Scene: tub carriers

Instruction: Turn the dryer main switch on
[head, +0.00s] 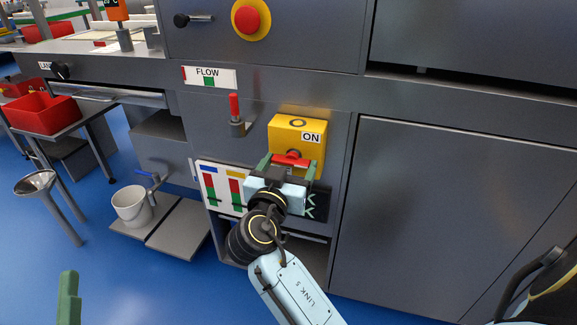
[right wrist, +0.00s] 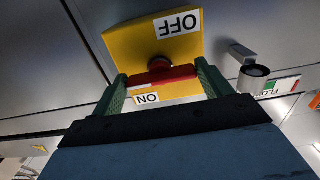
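The main switch is a yellow box (head: 283,130) on the grey cabinet front, with an ON label at its upper right. In the right wrist view the box (right wrist: 130,40) appears upside down, with OFF and ON labels on opposite sides of a red handle (right wrist: 162,77). The handle (head: 292,160) lies crosswise between the fingers of my right gripper (head: 288,167). Its green fingers (right wrist: 163,88) stand wide apart, one at each end of the handle; firm contact is unclear. In the head view the gripper hides the box's lower part. One green finger of my left gripper (head: 68,298) shows at lower left.
A red lever (head: 235,107) under the FLOW label (head: 208,76) stands left of the box. A red emergency button (head: 247,19) is above. A panel with coloured bars (head: 209,185) is below left. A white bucket (head: 133,206) and red bin (head: 41,113) stand further left.

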